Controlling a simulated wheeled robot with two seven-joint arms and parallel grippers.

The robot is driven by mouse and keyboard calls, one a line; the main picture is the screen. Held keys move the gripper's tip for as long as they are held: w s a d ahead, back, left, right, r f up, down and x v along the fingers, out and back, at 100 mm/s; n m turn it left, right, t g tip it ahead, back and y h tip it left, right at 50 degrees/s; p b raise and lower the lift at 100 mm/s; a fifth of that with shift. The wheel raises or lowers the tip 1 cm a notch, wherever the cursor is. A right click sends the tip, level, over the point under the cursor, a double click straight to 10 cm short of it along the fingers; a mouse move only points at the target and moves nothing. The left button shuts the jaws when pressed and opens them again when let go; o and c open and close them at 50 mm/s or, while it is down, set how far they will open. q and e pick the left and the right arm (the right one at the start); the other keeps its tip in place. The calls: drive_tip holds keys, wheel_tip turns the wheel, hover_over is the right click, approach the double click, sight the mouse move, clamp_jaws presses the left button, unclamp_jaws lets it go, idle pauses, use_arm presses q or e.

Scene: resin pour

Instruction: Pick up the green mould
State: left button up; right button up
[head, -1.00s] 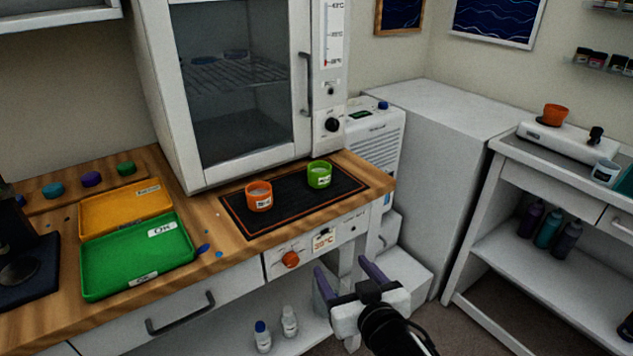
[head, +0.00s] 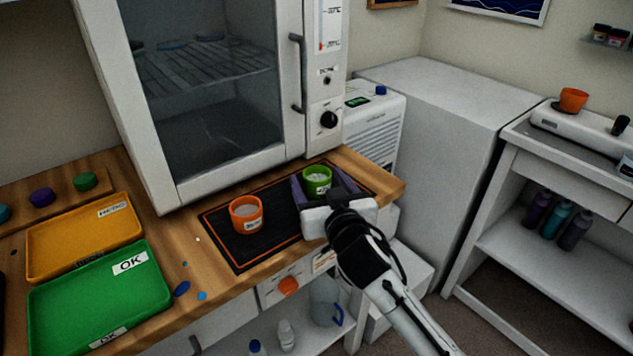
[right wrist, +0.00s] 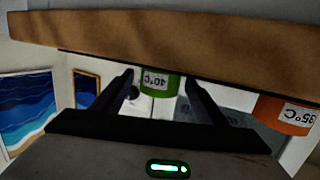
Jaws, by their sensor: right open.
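The green mould (head: 317,181) stands upright on the right part of the black mat (head: 240,252). It carries a white label. My right gripper (head: 316,186) is at the mat with its purple fingers spread, one on each side of the green mould. In the right wrist view the green mould (right wrist: 160,84) shows between the two dark fingers, with a gap to each; its label reads 40°C. My left gripper is not in view.
An orange mould (head: 246,215) stands on the mat left of the green one; it also shows in the right wrist view (right wrist: 284,114). The oven cabinet (head: 160,190) rises right behind the mat. A green tray (head: 95,300) and a yellow tray (head: 80,240) lie at the left.

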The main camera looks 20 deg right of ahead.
sight(314, 172)
drive_tip(key=shift+w+d+f, duration=0.1)
drive_tip(key=shift+w+f, duration=0.05)
drive_tip(key=shift+w, duration=1.2)
drive_tip(key=shift+w+d+f, duration=0.1)
drive_tip(key=shift+w+f, duration=0.05)
drive_tip(key=shift+w, duration=1.15)
drive_tip(key=c, duration=1.1)
drive_tip(key=shift+c, duration=0.2)
